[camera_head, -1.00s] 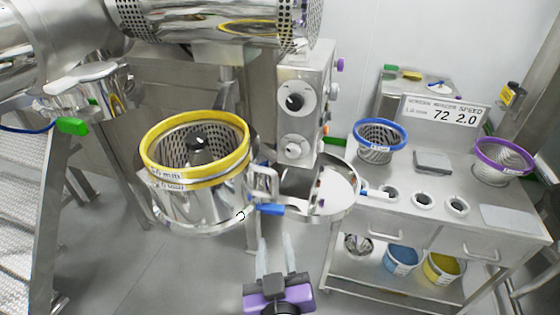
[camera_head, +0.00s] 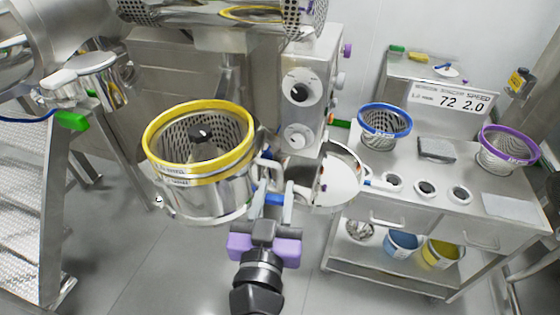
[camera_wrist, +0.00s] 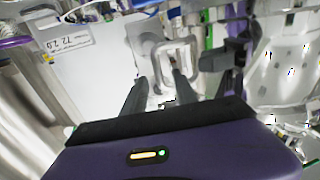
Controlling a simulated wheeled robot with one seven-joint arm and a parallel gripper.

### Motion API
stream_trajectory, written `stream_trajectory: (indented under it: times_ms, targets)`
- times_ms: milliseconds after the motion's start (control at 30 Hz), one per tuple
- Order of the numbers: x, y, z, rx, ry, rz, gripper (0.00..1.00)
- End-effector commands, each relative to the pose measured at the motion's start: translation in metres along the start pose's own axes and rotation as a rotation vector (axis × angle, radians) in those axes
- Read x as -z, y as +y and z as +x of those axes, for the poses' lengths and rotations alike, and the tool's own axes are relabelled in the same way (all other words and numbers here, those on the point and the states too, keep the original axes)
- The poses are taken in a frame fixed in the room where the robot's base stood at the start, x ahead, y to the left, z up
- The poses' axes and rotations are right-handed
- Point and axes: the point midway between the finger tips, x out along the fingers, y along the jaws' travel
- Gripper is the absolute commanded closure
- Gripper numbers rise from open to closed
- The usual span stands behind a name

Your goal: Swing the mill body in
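The mill body (camera_head: 205,200) is a steel bowl on the left of my gripper in the head view. A perforated screen with a yellow rim (camera_head: 157,167) sits in it, around a dark central hub. A steel loop handle (camera_head: 268,172) stands on the mill body's right side; a pale loop handle (camera_wrist: 172,52) shows ahead of the fingers in the wrist view. A blue lever (camera_head: 274,199) lies below the handle. My gripper (camera_head: 272,190) has its fingers apart, one on each side of the blue lever. Contact cannot be told.
The round mill housing (camera_head: 338,180) is to the right of the handle, below the steel column (camera_head: 308,85). A steel bench (camera_head: 410,207) on the right holds blue-rimmed (camera_head: 385,122) and purple-rimmed (camera_head: 510,150) screens. Steel steps (camera_head: 35,205) stand at left. Floor between is clear.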

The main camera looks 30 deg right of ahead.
Motion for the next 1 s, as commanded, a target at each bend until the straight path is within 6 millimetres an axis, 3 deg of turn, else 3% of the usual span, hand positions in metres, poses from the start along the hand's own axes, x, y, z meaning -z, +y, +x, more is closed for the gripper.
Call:
stream_trajectory:
  times_ms: [433, 867, 1000]
  targets:
    - [0.003, 0.001, 0.062, -0.003, 0.0, -0.001, 0.66]
    - [0.0, 0.001, 0.073, -0.001, -0.001, 0.0, 0.66]
    - [0.0, 0.001, 0.073, -0.001, -0.001, 0.0, 0.93]
